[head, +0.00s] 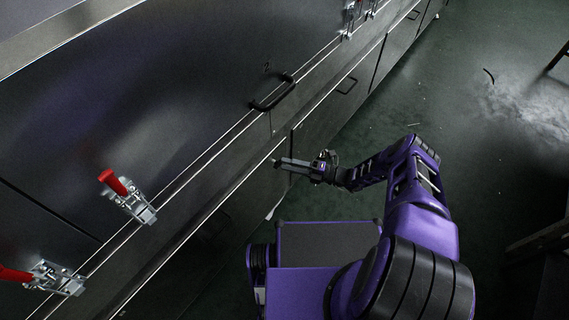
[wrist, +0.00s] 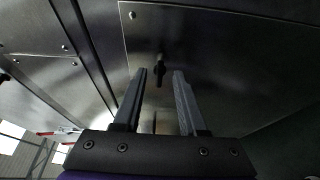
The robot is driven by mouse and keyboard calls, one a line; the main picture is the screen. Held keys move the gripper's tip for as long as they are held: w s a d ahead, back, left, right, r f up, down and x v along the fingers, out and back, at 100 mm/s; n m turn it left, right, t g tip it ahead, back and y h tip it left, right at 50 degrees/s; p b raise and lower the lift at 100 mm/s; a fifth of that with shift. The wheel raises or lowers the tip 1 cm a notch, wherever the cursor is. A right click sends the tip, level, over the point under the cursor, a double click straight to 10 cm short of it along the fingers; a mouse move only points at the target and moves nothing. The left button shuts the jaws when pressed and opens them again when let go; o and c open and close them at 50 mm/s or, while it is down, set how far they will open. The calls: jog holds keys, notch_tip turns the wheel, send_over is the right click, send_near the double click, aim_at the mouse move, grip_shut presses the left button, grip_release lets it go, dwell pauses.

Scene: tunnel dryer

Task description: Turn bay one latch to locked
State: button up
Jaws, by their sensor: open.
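A small dark latch (wrist: 159,69) is on a grey metal panel in the wrist view, upright in the picture. My gripper (wrist: 160,76) is open and empty, with the latch showing in the gap between its fingertips; I cannot tell how far off it is or whether anything touches. In the head view my gripper (head: 280,163) is by the lower front edge of the dryer. Another small dark fitting (head: 267,67) is on the dryer's panel above the black handle. No bay number is readable, so I cannot tell which is bay one.
A black bar handle (head: 272,95) is on the dryer panel. Red-handled clamps (head: 132,200) and (head: 55,278) are at lower left, more clamps (head: 358,14) at the top. A second handle (head: 347,86) is on a lower door. The green floor (head: 450,110) right of the dryer is mostly clear.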

jog(key=v, duration=1.5)
jog(key=shift+d, duration=0.25)
